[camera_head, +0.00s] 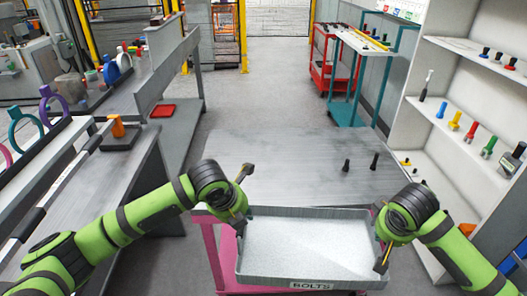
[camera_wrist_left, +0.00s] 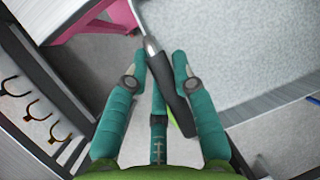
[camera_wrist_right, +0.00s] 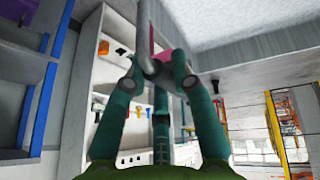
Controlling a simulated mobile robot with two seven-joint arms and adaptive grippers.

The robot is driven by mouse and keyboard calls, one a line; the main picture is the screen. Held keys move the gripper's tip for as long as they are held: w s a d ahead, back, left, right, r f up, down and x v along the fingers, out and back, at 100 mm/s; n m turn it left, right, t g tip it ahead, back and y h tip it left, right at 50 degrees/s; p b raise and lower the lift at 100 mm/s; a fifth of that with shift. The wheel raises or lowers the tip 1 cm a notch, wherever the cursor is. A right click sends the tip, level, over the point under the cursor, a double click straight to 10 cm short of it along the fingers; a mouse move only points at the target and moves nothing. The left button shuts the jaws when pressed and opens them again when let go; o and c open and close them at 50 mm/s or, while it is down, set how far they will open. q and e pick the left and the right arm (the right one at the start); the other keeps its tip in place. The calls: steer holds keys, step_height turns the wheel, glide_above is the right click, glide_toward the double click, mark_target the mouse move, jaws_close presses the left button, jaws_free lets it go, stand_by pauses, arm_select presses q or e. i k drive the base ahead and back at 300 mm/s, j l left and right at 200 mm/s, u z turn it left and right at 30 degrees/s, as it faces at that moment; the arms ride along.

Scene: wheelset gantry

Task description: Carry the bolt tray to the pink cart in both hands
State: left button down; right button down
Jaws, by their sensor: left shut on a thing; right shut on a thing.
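The grey bolt tray (camera_head: 310,245), marked BOLTS on its front, is low in the head view, roughly level; its pale floor looks bare. My left gripper (camera_head: 241,208) is shut on the tray's left side, at a dark handle (camera_wrist_left: 181,112) in the left wrist view. My right gripper (camera_head: 384,256) is shut on its right side; a grey edge (camera_wrist_right: 145,35) lies between the fingers in the right wrist view. The pink cart (camera_head: 213,255) has a grey top (camera_head: 290,165) just beyond the tray. I cannot tell whether the tray touches the cart.
Two dark pegs (camera_head: 360,163) stand on the right of the grey top. A white shelf unit (camera_head: 440,60) with coloured tools is close on the right. A grey bench (camera_head: 95,190) is on the left. Open floor (camera_head: 270,90) lies beyond, with a red cart (camera_head: 322,60) farther off.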

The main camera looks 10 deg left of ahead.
mark_target(258, 166)
steer(key=i+j+u, duration=0.1)
steer(key=i+u, duration=0.8)
steer(key=i+j+z, duration=0.25)
steer(key=i, duration=0.15)
steer(key=l+z, duration=0.1)
steer(key=z, duration=0.35)
